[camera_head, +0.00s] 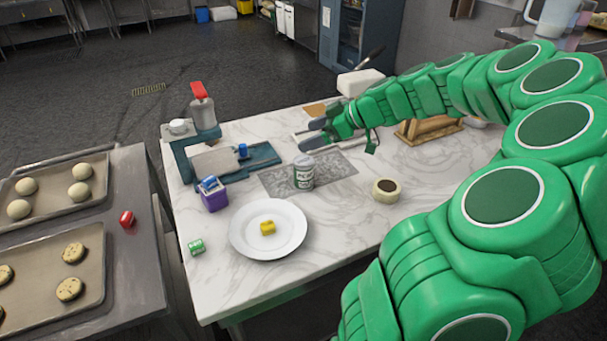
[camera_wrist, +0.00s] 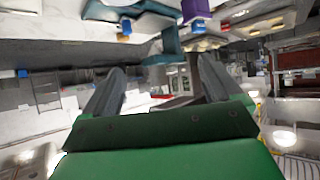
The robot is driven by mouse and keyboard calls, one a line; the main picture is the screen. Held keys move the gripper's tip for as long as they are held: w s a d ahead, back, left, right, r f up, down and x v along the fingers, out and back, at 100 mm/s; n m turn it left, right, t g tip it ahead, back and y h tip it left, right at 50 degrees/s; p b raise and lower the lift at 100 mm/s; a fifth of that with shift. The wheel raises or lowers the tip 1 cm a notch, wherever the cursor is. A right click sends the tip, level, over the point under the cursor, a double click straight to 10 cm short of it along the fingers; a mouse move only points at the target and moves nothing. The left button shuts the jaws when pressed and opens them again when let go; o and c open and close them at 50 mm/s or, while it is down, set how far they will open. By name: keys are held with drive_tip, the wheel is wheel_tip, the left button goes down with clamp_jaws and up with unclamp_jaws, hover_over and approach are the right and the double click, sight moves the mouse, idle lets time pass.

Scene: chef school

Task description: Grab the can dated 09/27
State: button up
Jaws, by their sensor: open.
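A white and green can (camera_head: 303,173) stands upright on a grey patterned mat (camera_head: 335,170) on the marble counter. Its label is too small to read, so I cannot tell any date. My gripper (camera_head: 308,136) is open and empty behind the can, above the counter, pointing left. In the wrist view my gripper (camera_wrist: 158,84) shows two spread fingers with nothing between them. I cannot make out the can in the wrist view.
A white plate (camera_head: 240,236) holds a yellow block (camera_head: 267,227). A purple container (camera_head: 214,197), a small green item (camera_head: 197,246) and a round cream item with a dark top (camera_head: 386,190) stand nearby. Baking trays (camera_head: 45,238) are at left.

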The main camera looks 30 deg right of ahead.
drive_tip(key=d+r+m+t, duration=0.2)
drive_tip(key=d+r+t, duration=0.1)
drive_tip(key=d+r, duration=0.1)
approach(303, 166)
drive_tip(key=w+f, duration=0.3)
drive_tip(key=shift+w+a+f, duration=0.1)
drive_tip(key=shift+w+f, duration=0.05)
drive_tip(key=shift+w, duration=0.05)
drive_tip(key=shift+w+a+f, duration=0.2)
drive_tip(key=shift+f, duration=0.05)
drive_tip(key=shift+y, duration=0.3)
drive_tip(key=shift+x, duration=3.6)
drive_tip(key=shift+w+d+r, duration=0.15)
drive_tip(key=shift+w+r, duration=0.05)
drive_tip(key=c, duration=1.3)
drive_tip(key=shift+o, duration=0.2)
drive_tip(key=shift+r, duration=0.1)
